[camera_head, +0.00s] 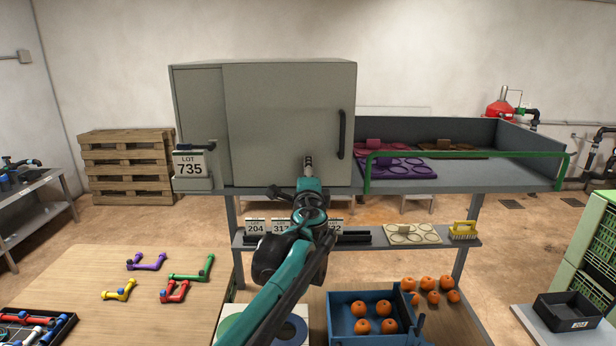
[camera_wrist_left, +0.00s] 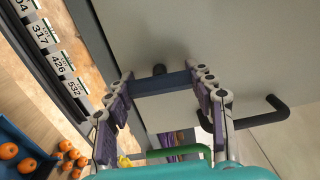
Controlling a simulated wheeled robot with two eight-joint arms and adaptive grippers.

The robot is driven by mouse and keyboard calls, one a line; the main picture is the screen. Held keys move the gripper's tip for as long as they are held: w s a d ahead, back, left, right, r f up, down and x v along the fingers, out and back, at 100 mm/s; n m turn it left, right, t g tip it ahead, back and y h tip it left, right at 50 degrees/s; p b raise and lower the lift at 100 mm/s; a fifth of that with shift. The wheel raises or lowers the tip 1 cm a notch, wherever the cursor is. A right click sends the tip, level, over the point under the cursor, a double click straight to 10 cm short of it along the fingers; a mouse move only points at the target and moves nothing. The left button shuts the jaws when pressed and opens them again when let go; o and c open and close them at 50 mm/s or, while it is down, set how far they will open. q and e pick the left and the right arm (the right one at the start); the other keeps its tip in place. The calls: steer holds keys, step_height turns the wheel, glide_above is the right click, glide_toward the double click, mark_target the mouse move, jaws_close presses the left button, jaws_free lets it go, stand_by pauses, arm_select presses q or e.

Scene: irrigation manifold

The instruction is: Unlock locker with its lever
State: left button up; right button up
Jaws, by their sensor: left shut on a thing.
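The grey locker (camera_head: 270,105) stands on the shelf, its door shut, with a black bar handle (camera_head: 342,134) on the door's right side. My left gripper (camera_head: 308,162) is at the lower part of the door, left of and below that handle. In the left wrist view my left gripper (camera_wrist_left: 160,82) has its two purple fingers on either end of a dark blue bar, the lever (camera_wrist_left: 163,84), and is shut on it. The gripper hides the lever in the head view. My right gripper is not in view.
A tray rack with a green rail (camera_head: 470,154) stands right of the locker. A LOT 735 sign (camera_head: 190,165) is at its left. Below are a lower shelf (camera_head: 345,243) and a blue crate (camera_head: 376,330) of oranges. The black handle (camera_wrist_left: 265,112) is close to the right finger.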

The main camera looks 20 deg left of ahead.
arm_select(q)
steer(key=shift+n, duration=0.3)
steer(key=o, duration=1.2)
steer(key=v, duration=1.2)
